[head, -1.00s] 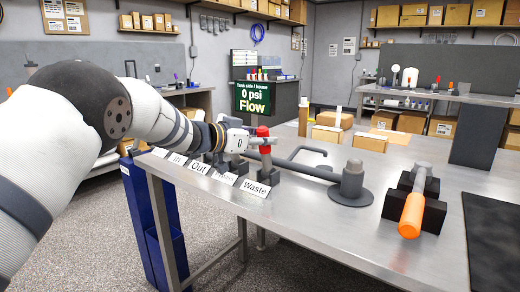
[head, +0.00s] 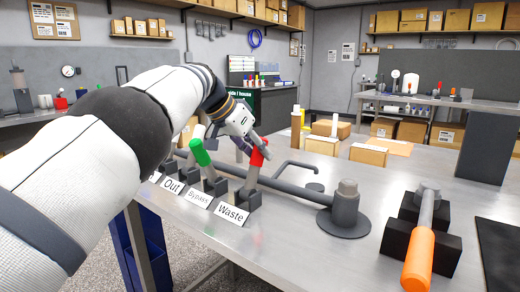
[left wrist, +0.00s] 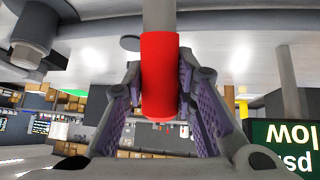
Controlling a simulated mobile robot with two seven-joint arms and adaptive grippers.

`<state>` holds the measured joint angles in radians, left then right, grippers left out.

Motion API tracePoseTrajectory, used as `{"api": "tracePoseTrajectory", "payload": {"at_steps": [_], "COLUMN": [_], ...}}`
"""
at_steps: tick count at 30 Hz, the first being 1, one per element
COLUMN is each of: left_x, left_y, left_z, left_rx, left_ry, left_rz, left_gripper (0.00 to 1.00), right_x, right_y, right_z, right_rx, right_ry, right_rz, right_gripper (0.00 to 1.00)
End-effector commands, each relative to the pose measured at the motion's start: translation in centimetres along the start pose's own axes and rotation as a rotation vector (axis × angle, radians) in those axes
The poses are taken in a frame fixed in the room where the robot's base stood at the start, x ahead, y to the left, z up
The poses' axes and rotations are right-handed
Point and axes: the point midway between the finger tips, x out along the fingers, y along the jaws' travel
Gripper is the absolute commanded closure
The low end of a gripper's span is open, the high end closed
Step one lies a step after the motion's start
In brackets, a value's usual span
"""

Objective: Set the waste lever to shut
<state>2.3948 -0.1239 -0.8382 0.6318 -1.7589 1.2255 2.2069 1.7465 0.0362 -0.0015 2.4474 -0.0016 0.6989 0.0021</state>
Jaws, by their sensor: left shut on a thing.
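The waste lever (head: 257,155) has a red grip on a grey stem and leans up and to the right from its grey base. The "Waste" card (head: 231,214) stands in front of it. My left gripper (head: 253,143) is at the red grip, its arm coming over from the left. In the left wrist view, its two purple-padded fingers (left wrist: 166,78) stand on either side of the red grip (left wrist: 160,75), shut on it. The fingers partly hide the lever in the head view. My right gripper is not in view.
A green-gripped lever (head: 201,153) stands just left, behind the "Bypass" card (head: 198,199). A grey pipe and round post (head: 345,208) lie to the right. An orange-handled tool (head: 419,258) rests in dark blocks farther right. Cardboard boxes (head: 368,154) sit behind.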

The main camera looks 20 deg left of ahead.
Motion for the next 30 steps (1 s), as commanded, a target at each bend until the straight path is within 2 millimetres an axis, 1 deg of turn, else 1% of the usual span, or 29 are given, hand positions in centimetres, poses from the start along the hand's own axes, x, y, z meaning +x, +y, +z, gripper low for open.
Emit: {"api": "tracePoseTrajectory", "payload": {"at_steps": [15, 16, 17, 18, 27, 29, 30], "left_x": [0.1, 0.1, 0.1, 0.1, -0.1, -0.6, -1.2], "left_y": [0.1, 0.1, 0.1, 0.1, 0.1, 0.1, 0.1], "left_z": [0.2, 0.2, 0.2, 0.2, 0.2, 0.1, 0.1], "left_rx": [-0.006, -0.006, -0.006, -0.006, -0.005, -0.005, -0.005], "left_ry": [-0.017, -0.017, -0.017, -0.018, -0.017, -0.017, -0.016], "left_rz": [0.004, 0.004, 0.004, 0.004, 0.003, 0.002, 0.001], "left_gripper": [1.00, 0.70, 0.64, 0.54, 0.54, 0.54, 0.54], "right_x": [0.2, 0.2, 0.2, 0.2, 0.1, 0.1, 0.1], "right_y": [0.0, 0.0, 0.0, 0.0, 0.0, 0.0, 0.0], "right_z": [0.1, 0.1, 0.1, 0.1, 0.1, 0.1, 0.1], "right_rx": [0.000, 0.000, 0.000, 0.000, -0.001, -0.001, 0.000], "right_ry": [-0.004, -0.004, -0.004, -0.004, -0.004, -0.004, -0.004], "right_rz": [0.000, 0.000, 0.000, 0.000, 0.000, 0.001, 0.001], "right_gripper": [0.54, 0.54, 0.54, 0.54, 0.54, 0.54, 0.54]}}
